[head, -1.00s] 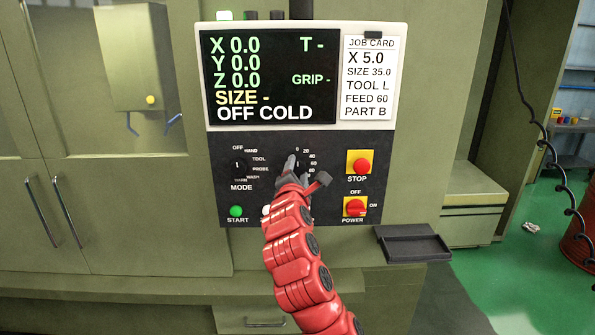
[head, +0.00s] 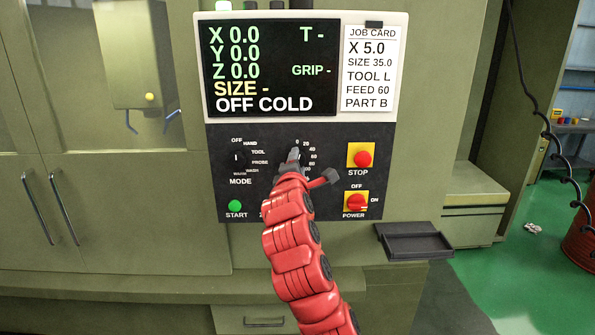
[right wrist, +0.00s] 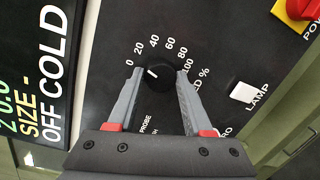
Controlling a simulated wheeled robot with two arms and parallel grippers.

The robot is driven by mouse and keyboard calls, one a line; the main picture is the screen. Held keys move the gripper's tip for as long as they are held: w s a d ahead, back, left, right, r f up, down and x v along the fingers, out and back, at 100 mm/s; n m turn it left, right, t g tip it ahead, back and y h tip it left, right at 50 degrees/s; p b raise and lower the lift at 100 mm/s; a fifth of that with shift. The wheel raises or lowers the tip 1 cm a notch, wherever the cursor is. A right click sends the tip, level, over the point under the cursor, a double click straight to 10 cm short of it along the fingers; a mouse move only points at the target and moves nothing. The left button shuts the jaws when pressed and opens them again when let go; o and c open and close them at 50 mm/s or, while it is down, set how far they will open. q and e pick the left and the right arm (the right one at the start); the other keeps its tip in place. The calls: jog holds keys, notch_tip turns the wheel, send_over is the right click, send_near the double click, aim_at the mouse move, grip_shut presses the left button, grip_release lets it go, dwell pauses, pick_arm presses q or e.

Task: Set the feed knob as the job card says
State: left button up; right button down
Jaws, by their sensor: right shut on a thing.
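The feed knob (right wrist: 159,77) is a round black dial with a white pointer line, on a scale from 0 to 100. In the right wrist view the line points up-left, between the 0 and 20 marks. My right gripper (right wrist: 160,76) has one grey finger on each side of the knob and is shut on it. In the head view my right gripper (head: 296,158) largely covers the knob. The white job card (head: 369,70) reads X 5.0, SIZE 35.0, TOOL L, FEED 60, PART B. My left gripper is not in view.
The display (head: 270,70) reads OFF COLD. The mode knob (head: 237,159) and green start button (head: 235,206) are left of my arm. The red stop button (head: 362,158) and power switch (head: 356,202) are to its right. A dark tray (head: 412,241) juts out below right.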

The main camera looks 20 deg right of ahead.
jog(key=shift+d+f+m+y+b, duration=0.1)
jog(key=shift+m+y+b, duration=0.4)
jog(key=shift+m+b, duration=3.1)
jog(key=shift+m+y+b, duration=0.5)
jog(key=shift+m+b, duration=2.6)
jog(key=shift+b, duration=0.95)
jog(key=shift+c, duration=1.6)
grip_release()
